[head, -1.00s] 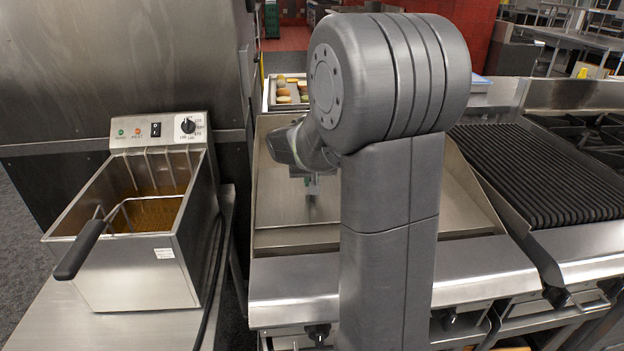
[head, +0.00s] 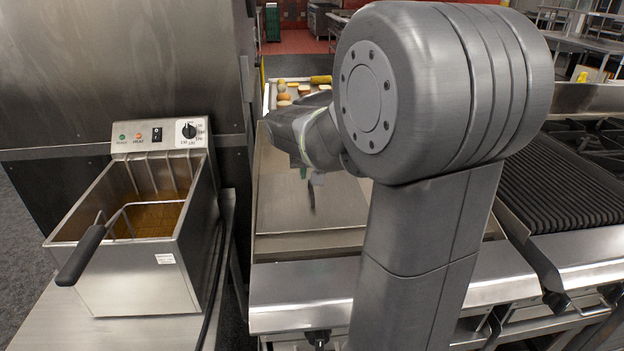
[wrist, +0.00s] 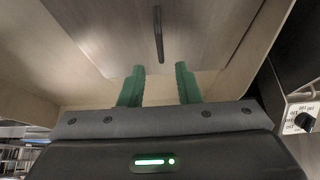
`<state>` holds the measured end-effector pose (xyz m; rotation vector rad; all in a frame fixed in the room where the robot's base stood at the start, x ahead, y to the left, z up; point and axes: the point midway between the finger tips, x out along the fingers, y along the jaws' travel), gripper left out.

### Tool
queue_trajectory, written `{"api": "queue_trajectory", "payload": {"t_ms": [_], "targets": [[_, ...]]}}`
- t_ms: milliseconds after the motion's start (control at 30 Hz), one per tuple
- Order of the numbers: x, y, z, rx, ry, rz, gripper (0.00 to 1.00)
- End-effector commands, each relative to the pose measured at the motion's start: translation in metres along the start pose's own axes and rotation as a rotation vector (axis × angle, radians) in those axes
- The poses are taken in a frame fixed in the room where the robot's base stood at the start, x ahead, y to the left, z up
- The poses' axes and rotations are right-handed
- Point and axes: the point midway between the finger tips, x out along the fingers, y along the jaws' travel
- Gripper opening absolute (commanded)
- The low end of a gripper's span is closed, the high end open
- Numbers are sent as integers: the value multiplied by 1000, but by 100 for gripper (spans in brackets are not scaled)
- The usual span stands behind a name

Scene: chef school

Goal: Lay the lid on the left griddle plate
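The lid (head: 285,212) is a flat, rectangular metal sheet with a thin dark bar handle (head: 311,196). It appears to lie flat on the left griddle plate (head: 300,243), whose front strip shows. My arm hides the right side. My gripper (head: 310,177) is over the lid near its handle, with its green fingers pointing down. In the wrist view the green fingers (wrist: 160,72) are apart with nothing between them. The handle (wrist: 158,35) lies just beyond the fingertips, in line with the gap, and the lid (wrist: 205,40) shows around it.
A deep fryer (head: 140,230) with a dark-handled basket stands at the left. A tray of food (head: 290,92) is behind the griddle. A ribbed black grill (head: 560,185) is at the right. A steel wall panel (head: 120,70) rises at the back left.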

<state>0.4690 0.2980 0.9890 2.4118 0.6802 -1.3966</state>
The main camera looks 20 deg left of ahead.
Motion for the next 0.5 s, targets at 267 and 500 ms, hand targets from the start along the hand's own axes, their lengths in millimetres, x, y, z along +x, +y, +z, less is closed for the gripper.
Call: {"api": "queue_trajectory", "payload": {"t_ms": [267, 500], "targets": [[-42, 0, 0, 0, 2, -1, 30], [-48, 0, 0, 0, -1, -1, 30]]}}
